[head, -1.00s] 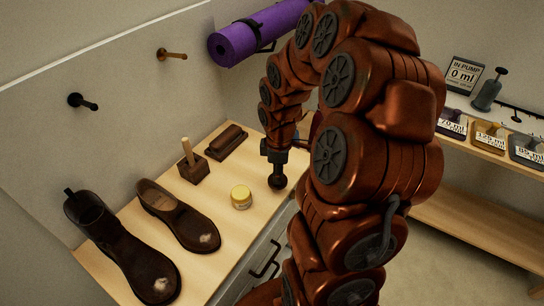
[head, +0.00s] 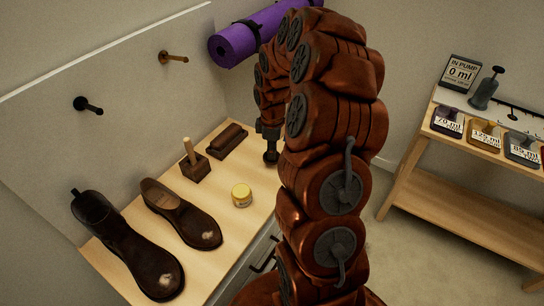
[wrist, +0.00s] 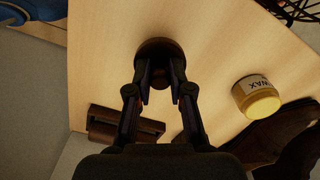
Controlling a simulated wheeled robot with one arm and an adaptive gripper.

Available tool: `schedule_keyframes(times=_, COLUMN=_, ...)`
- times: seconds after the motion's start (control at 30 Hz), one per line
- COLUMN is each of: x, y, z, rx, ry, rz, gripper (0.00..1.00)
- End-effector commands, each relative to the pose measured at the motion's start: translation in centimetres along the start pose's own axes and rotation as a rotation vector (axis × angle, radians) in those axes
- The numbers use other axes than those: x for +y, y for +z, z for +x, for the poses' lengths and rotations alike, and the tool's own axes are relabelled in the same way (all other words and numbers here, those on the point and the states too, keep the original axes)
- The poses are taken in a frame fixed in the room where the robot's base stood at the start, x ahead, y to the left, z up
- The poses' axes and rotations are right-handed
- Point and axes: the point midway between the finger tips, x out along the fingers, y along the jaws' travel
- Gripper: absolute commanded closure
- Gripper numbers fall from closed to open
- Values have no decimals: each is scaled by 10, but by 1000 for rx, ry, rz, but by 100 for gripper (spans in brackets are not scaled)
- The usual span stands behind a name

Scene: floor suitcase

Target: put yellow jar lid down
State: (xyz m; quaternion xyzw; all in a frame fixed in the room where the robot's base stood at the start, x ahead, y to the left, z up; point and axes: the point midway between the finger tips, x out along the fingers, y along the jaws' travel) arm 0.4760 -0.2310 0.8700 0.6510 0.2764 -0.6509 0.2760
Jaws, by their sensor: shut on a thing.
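A small jar (head: 241,195) with a yellow top stands upright on the wooden bench (head: 226,228). In the wrist view the jar (wrist: 257,96) is to the right of my gripper, with a white label reading WAX. I cannot tell whether its yellow top is a separate lid. My gripper (wrist: 160,94) is shut on a dark brown round thing (wrist: 158,48), which is not yellow. In the head view my gripper (head: 271,155) is low over the bench's far right part, apart from the jar. I cannot tell whether the held thing touches the bench.
A tall boot (head: 125,250) and a low shoe (head: 180,215) are to the left. Pegs and a purple roll (head: 235,45) are on the walls.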

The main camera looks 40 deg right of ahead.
Motion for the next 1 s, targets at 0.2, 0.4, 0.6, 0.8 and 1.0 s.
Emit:
schedule_keyframes(times=0.2, x=-1, y=1, z=22, rx=-5, ry=-9, rz=-1, gripper=100)
schedule_keyframes(times=0.4, x=0, y=0, z=35, rx=-2, ry=-3, rz=-1, gripper=100)
schedule_keyframes(times=0.6, x=1, y=0, z=36, rx=-1, ry=-1, rz=-1, gripper=100)
schedule_keyframes(times=0.8, x=1, y=0, z=39, rx=-1, ry=-1, rz=-1, gripper=76)
schedule_keyframes(times=1.0, x=0, y=0, z=39, rx=-1, ry=-2, rz=-1, gripper=56)
